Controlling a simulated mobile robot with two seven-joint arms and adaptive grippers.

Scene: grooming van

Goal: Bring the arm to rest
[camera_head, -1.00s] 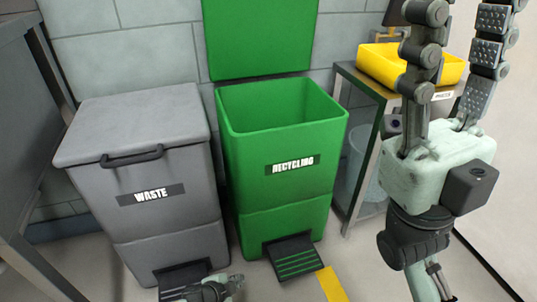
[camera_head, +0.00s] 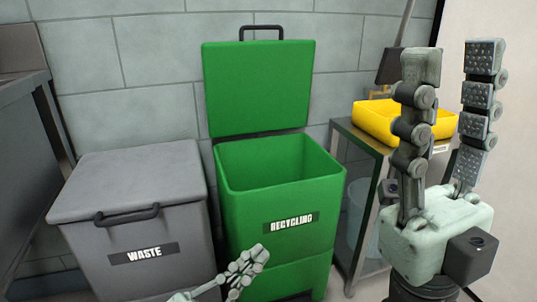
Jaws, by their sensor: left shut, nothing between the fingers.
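My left gripper (camera_head: 247,264) shows at the bottom middle, in front of the green recycling bin, with its fingers shut and nothing seen between them. My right gripper (camera_head: 452,62) stands upright at the right, close to the camera. Its two fingers point up, spread apart and empty. Most of my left arm is below the picture's edge.
The green recycling bin (camera_head: 292,243) has its lid (camera_head: 258,90) raised. The grey waste bin (camera_head: 150,225) beside it is closed. At the right, behind my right gripper, a yellow tray (camera_head: 375,119) sits on a metal stand (camera_head: 352,132). A dark counter (camera_head: 22,150) edges the left.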

